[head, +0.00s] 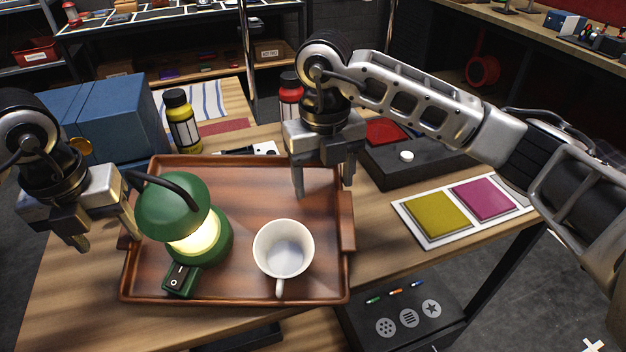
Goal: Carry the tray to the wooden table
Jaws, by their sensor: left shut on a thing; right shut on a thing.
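The brown wooden tray (185,160) is over the wood-topped table (60,300) in front of me. Whether it rests on the top or hangs just above it is hard to tell. A lit green lamp (172,215) stands at its left and a white cup (283,248) at its right, both upright. My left gripper (108,240) is shut on the tray's left side. My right gripper (323,185) is shut on the tray's right side, near the far corner. The exact contact of the fingers is partly hidden.
Blue boxes (115,115), a yellow bottle (182,122) and a red bottle (290,95) stand behind the tray. A dark box with a white button (420,165) and a card with yellow and magenta squares (465,210) lie right. Shelves stand at the back.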

